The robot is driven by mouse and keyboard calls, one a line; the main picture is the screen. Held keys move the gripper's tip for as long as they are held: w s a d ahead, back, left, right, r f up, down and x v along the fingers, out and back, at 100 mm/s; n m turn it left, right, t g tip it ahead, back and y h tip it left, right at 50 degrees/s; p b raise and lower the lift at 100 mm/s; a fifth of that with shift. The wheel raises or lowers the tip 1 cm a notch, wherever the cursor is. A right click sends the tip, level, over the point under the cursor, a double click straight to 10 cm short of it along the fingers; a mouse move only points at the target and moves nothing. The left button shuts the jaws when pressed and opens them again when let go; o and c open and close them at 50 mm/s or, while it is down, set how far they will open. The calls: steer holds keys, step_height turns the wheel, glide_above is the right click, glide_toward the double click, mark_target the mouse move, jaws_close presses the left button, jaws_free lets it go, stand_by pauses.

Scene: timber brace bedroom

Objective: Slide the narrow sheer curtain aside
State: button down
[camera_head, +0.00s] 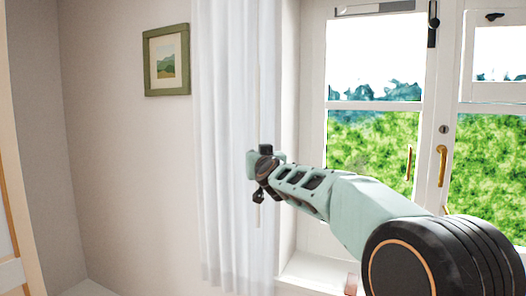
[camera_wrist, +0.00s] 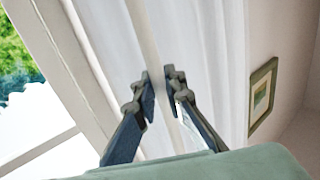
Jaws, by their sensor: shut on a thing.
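The narrow sheer white curtain (camera_head: 233,90) hangs in long folds at the left side of the window. It also shows behind my gripper in the wrist view (camera_wrist: 215,50). A thin pale rod (camera_wrist: 146,35) hangs in front of the curtain and runs down between my fingers. A short length of it seems to show below my gripper in the head view (camera_head: 258,213). My gripper (camera_head: 260,162) is at the curtain's right part, about mid-height. In the wrist view my gripper (camera_wrist: 161,88) is shut on the rod. My fingers hide part of the rod.
The white-framed window (camera_head: 375,108) with brass handles is right of the curtain, above a white sill (camera_head: 315,272). A green-framed picture (camera_head: 166,60) hangs on the wall to the left. The wall between picture and corner is bare.

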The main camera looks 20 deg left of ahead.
steer(key=c, duration=2.3)
jaws_free()
steer(key=shift+o, duration=0.2)
steer(key=v, duration=1.2)
